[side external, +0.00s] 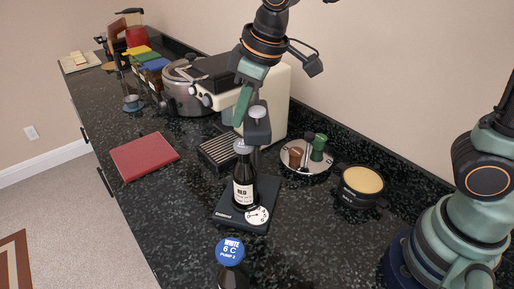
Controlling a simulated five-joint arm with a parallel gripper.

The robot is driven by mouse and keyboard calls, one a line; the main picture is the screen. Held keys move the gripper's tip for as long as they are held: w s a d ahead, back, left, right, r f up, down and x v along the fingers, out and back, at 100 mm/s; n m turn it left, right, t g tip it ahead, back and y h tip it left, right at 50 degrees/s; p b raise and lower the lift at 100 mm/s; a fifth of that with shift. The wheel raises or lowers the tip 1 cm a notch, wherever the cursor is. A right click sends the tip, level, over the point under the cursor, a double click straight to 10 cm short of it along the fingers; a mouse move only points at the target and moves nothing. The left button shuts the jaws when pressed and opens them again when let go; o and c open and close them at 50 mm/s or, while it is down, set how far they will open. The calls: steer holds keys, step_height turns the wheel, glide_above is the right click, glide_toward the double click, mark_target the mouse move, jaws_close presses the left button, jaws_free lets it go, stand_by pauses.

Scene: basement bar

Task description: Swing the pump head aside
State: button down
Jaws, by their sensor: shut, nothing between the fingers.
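The pump stand has a flat black base (230,217) with a white round dial. Its dark pump head (258,131), with a pale round top, rises above and behind a dark bottle. The bottle (244,192) stands upright on the base and has a white label and a grey top. My gripper (241,118) comes down from above, with its green fingers shut and empty. Its tips are at the left side of the pump head in the picture. I cannot tell whether they touch it. The bottle hides part of the stand's post.
A blue-capped bottle (231,251) stands at the front. A round tray (300,172) with small cups and a black tub (361,187) are to the right. A coffee machine (273,93) and a steel pot (183,98) stand behind.

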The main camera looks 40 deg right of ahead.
steer(key=shift+s+d, duration=0.1)
steer(key=shift+s, duration=0.05)
steer(key=shift+w+a, duration=0.25)
steer(key=shift+a, duration=0.15)
step_height(320, 180, up, 9)
steer(key=d+x, duration=0.1)
steer(key=x, duration=0.8)
steer(key=shift+d+f+n, duration=0.25)
steer(key=shift+f+n, duration=0.05)
steer(key=shift+f, duration=0.1)
stand_by(0.8)
